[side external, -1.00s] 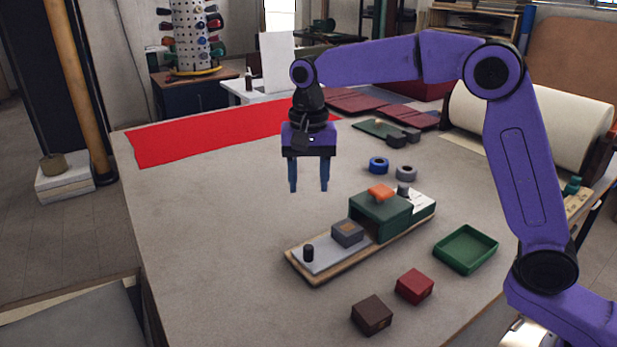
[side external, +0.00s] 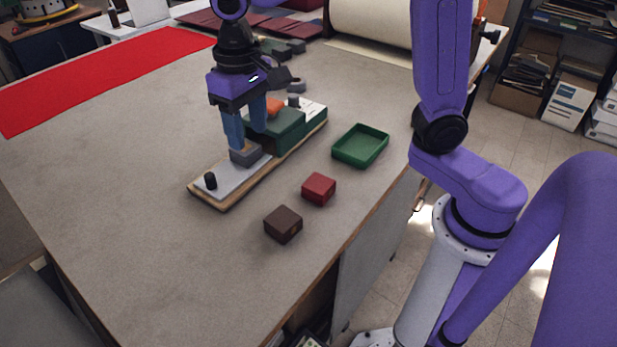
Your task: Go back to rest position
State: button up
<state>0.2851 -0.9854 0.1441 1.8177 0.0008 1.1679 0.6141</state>
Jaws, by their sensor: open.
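My gripper (side external: 248,141) is open, its two blue fingers pointing down. It is low over the board (side external: 222,186), and its fingertips overlap a small grey block (side external: 247,157) in the picture. I cannot tell whether they touch the block or hover just above or behind it. The grey block sits on the board's grey plate, beside a green housing (side external: 287,136) with an orange piece (side external: 274,107) on top. A short black peg (side external: 210,181) stands at the board's near left end.
A dark brown block (side external: 283,225), a red block (side external: 319,189) and an empty green tray (side external: 360,146) lie right of the board, near the table edge. A red cloth (side external: 100,75) covers the far left. The table's left middle is clear.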

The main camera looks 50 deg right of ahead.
jog(key=s+d+f+n, duration=0.2)
jog(key=s+d+n, duration=0.3)
jog(key=s, duration=0.6)
jog(key=s+d+f+n, duration=0.3)
jog(key=s+d+n, duration=0.3)
jog(key=s, duration=0.4)
jog(key=shift+s+d+f+n, duration=0.3)
jog(key=shift+s+d+f, duration=0.05)
jog(key=shift+d, duration=0.2)
